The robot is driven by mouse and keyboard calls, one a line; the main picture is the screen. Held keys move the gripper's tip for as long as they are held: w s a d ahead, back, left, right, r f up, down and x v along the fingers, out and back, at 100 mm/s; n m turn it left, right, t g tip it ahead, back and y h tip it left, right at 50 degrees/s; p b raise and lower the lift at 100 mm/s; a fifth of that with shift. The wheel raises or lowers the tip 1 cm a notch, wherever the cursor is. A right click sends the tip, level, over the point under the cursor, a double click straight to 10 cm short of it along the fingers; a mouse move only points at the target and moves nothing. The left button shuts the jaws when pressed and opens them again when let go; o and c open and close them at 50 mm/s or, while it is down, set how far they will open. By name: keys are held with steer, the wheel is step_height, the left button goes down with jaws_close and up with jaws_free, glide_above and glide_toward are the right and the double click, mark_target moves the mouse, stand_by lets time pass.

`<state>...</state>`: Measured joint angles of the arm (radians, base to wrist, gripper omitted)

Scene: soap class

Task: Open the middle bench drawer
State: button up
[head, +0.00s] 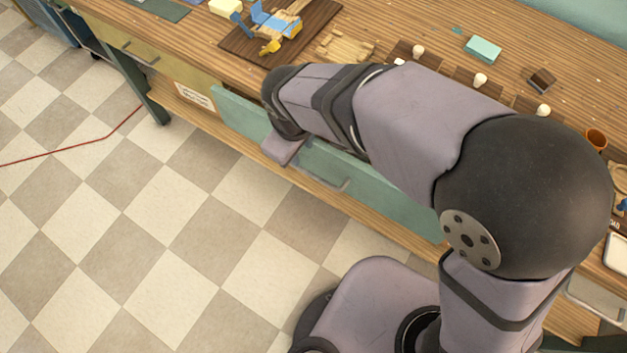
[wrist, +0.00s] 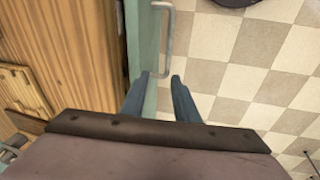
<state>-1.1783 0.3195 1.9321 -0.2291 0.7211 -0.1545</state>
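The middle bench drawer has a teal front (head: 395,205) with a grey bar handle (head: 335,182). The left part of this front is partly covered by my arm. In the wrist view the teal front (wrist: 147,40) runs along the picture's middle, with the handle (wrist: 177,38) standing out to its right. My gripper (wrist: 160,77) is open and empty, its two dark blue fingers apart near the handle's lower end. The left finger overlaps the drawer front in the picture, and the right one shows over the floor. I cannot tell whether a finger touches. In the head view the fingers are hidden.
The wooden bench top (head: 390,20) carries a dark board (head: 240,45) with blue and yellow parts, a teal block (head: 482,48) and several small white pieces. A yellowish drawer (head: 140,52) is at the left. The checkered floor (head: 150,240) in front is clear around a red cable (head: 75,148).

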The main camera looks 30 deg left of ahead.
mark_target(315, 176)
steer(key=shift+n+h, duration=0.5)
steer(key=shift+h, duration=0.1)
steer(key=shift+d+f+b, duration=0.55)
steer(key=shift+f+b, duration=0.1)
steer(key=shift+f, duration=0.55)
steer(key=shift+d+f+b, duration=0.55)
steer(key=shift+f+b, duration=0.15)
steer(key=shift+f, duration=0.55)
steer(key=shift+d+f+b, duration=0.55)
steer(key=shift+f+b, duration=0.1)
steer(key=shift+f, duration=0.55)
jaws_close()
